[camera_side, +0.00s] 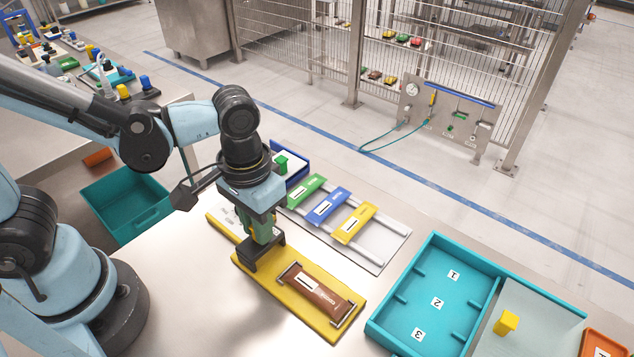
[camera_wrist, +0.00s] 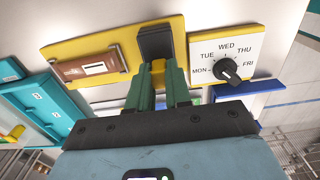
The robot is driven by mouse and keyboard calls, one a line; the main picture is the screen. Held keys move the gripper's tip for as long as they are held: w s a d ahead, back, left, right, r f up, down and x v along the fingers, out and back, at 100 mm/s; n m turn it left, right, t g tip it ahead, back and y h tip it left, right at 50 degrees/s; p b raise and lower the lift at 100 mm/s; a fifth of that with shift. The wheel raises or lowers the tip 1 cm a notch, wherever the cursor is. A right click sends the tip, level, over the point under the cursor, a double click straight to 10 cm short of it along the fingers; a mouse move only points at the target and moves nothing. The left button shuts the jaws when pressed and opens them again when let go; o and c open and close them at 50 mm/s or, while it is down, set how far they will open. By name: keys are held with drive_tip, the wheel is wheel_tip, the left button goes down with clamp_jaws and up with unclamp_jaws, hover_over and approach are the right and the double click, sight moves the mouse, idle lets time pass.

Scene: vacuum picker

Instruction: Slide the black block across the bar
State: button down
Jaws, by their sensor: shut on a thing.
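The black block (camera_wrist: 156,42) sits at one end of a yellow board (camera_side: 318,323). In the side view, the block (camera_side: 258,257) is partly covered by my fingers. My gripper (camera_side: 263,238) points down with its green fingers shut on the block; in the wrist view the fingertips (camera_wrist: 163,66) meet the block's near edge. A brown bar-shaped package (camera_side: 315,289) with a white label lies on the same board, to the right of the block, between two metal brackets. The wrist view shows the package (camera_wrist: 89,68) left of the block, with a gap between them.
A weekday dial (camera_wrist: 227,70) is beside the board. Behind stand rails with green, blue and yellow (camera_side: 354,224) sliders. A teal tray (camera_side: 428,262) with numbered compartments is at the right, and a teal bin (camera_side: 127,206) at the left. The table in front of the board is clear.

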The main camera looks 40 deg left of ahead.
drive_tip(key=d, duration=1.2)
drive_tip(key=shift+d, duration=0.1)
drive_tip(key=c, duration=1)
unclamp_jaws()
drive_tip(key=shift+c, duration=0.2)
wheel_tip(320, 180, up, 12)
